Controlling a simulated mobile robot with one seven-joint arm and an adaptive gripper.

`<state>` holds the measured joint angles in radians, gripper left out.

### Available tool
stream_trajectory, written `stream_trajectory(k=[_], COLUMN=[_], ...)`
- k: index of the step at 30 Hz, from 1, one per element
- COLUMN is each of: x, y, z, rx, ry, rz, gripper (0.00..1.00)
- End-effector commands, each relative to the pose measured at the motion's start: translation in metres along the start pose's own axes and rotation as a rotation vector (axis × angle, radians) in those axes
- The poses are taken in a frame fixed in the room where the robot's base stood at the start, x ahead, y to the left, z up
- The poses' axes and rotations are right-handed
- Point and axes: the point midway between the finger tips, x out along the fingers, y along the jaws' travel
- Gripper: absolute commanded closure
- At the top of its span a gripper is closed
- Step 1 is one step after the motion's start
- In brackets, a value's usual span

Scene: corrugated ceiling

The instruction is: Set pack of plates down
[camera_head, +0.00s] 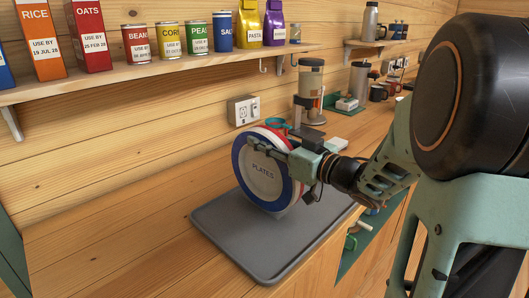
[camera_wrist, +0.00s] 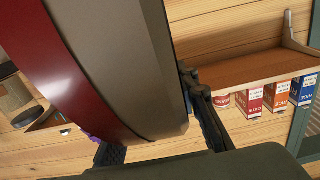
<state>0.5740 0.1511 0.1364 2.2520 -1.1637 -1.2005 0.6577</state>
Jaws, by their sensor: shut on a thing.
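The pack of plates (camera_head: 262,180) is a round pack with a blue-rimmed white face reading PLATES and a red band around its side. It stands on edge over the grey tray (camera_head: 225,239) on the wooden counter. I cannot tell whether its lower edge touches the tray. My gripper (camera_head: 283,152) is shut on the upper right part of the pack, with a finger across its face. In the wrist view the pack (camera_wrist: 100,65) fills the upper left, and dark fingers lie on both sides of it.
A shelf (camera_head: 150,80) above holds boxes, several cans and bags. A wall socket (camera_head: 243,110) is behind the pack. A clear-bodied dispenser (camera_head: 310,88), a grey flask (camera_head: 359,80) and mugs (camera_head: 378,93) stand farther back on the counter. The tray's front and left are bare.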

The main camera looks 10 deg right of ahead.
Motion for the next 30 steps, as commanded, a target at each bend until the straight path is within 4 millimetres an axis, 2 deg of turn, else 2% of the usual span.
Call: stream_trajectory(k=[2, 14, 15, 19, 30], x=[0.0002, 0.0001, -0.0001, -0.0001, -0.0009], y=[0.0000, 0.0000, 0.0000, 0.0000, 0.0001], z=[0.0086, 0.0106, 0.0117, 0.0113, 0.0061], rx=[-0.002, -0.001, 0.000, 0.000, -0.001], ry=[0.004, 0.003, 0.001, 0.001, 0.001], rz=[0.000, 0.000, 0.000, 0.000, 0.001], gripper=[1.00, 1.00, 0.70, 0.55, 0.54])
